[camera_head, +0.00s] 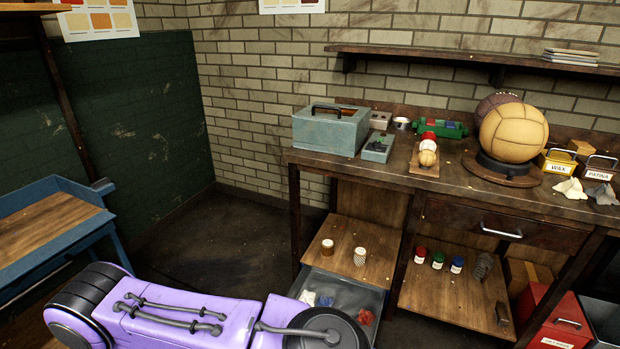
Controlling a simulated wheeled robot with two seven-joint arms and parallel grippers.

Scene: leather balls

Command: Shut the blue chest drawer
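The blue chest (325,131), a grey-blue box with a dark top handle, stands on the left end of the wooden workbench. A small blue drawer (378,147) sticks out from its right side and looks open, with dark items lying in it. Whether it still joins the chest is hard to tell. A purple arm of mine crosses the bottom of the view, well below the chest and apart from it. Neither of my grippers is in view.
Jars stand on lower shelves. A blue-edged table (40,237) is at left. The floor between is clear.

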